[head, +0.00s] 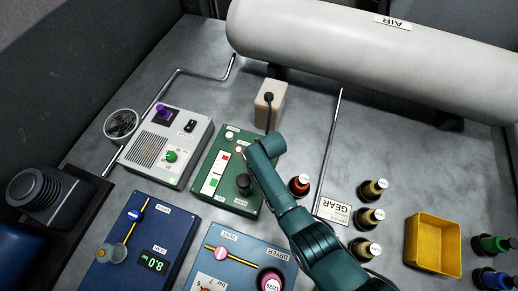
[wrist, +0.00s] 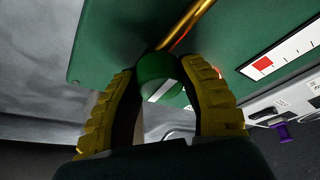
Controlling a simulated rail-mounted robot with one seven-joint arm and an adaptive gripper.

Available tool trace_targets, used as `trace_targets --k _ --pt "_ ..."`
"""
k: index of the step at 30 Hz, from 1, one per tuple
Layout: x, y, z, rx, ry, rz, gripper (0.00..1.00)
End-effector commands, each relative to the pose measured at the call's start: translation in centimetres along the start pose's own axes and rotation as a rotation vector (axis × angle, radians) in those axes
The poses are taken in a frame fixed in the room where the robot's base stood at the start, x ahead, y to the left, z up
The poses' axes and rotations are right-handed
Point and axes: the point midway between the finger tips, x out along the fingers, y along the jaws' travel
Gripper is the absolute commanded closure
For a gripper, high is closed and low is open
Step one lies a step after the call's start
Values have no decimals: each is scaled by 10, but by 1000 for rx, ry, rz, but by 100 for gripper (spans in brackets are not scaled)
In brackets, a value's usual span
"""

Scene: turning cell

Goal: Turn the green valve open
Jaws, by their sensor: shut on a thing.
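The green valve (wrist: 158,76) is a round green handle with a white stripe, seen between my fingers in the wrist view. A brass pipe (wrist: 193,18) runs from behind it toward the top of that view. The valve sits on the green panel (wrist: 115,45), which also shows in the head view (head: 211,163). My gripper (wrist: 161,72) is shut on the valve, with one yellow ribbed finger on each side. The stripe shows only in part. In the head view my arm covers the valve and my fingertips.
A grey box with a purple knob (head: 164,112) and a small green knob (head: 171,156) stands left of the green panel. Blue panels (head: 128,235) lie in front. A large air tank (head: 370,50) lies behind.

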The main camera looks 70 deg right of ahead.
Motion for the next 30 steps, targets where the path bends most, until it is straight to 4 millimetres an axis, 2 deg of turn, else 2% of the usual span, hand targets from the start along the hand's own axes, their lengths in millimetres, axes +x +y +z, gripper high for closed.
trace_targets --k 1,20,21,25,30 --pt "3 -1 5 15 -10 5 94" --pt "3 0 5 68 -10 26 94" --pt "3 0 5 68 -10 26 56" --pt "3 0 4 68 -8 26 31" --pt "1 0 2 67 -5 27 30"
